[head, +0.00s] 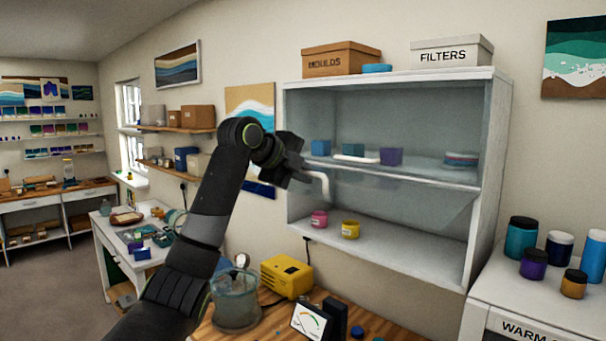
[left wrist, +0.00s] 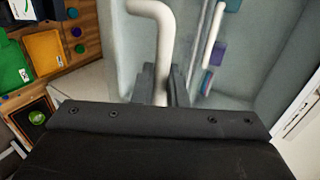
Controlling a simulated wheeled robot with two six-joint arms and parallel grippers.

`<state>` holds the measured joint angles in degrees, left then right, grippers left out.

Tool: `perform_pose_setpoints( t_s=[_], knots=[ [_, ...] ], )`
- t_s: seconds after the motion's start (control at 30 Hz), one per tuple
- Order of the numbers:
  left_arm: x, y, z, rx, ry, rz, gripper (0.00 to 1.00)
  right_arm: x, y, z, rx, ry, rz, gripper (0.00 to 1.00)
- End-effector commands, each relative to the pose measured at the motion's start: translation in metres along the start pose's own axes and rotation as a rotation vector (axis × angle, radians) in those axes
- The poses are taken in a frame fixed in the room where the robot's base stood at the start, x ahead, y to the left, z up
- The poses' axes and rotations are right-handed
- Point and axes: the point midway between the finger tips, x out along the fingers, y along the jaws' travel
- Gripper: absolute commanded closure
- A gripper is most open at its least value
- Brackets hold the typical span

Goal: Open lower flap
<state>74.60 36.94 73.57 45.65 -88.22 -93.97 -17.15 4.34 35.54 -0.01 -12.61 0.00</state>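The lower flap (head: 400,203) is a clear pane on the white wall cabinet (head: 489,180). It looks swung up and outward, partly open, with its slanted side edge showing at the right. Its white bent handle (head: 321,183) is at the left of the cabinet, about level with the middle shelf. My left gripper (head: 303,176) is at this handle. In the left wrist view, the handle (left wrist: 159,45) passes between the two fingers (left wrist: 161,85), which close around it. My right gripper is not in view.
A pink jar (head: 319,219) and a yellow jar (head: 350,229) stand in the lower compartment. Several blocks and a second white handle (head: 357,159) show above. Below are a yellow device (head: 287,276), a clear pot (head: 235,303) and a meter (head: 312,320).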

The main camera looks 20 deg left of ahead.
Motion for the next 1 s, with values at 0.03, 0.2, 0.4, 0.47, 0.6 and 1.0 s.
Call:
perform_pose_setpoints(
  t_s=[0.03,0.2,0.4,0.47,0.6,1.0],
  knots=[
    [0.0,-0.001,-0.001,-0.002,0.001,-0.003,0.83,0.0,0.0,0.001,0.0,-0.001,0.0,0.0],
    [0.0,0.0,0.0,-0.001,0.001,-0.002,0.83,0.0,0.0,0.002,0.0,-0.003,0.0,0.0],
    [-0.005,0.001,0.0,-0.001,0.0,-0.003,0.83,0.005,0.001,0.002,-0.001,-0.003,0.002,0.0],
    [-0.011,0.002,0.001,-0.001,-0.002,-0.004,0.83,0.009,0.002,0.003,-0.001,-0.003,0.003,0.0],
    [-0.037,0.004,0.001,0.001,-0.004,-0.007,0.83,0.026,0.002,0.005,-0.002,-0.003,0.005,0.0],
    [-0.134,0.002,0.0,0.0,-0.001,-0.005,0.83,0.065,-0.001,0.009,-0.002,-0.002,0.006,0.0]
  ],
)
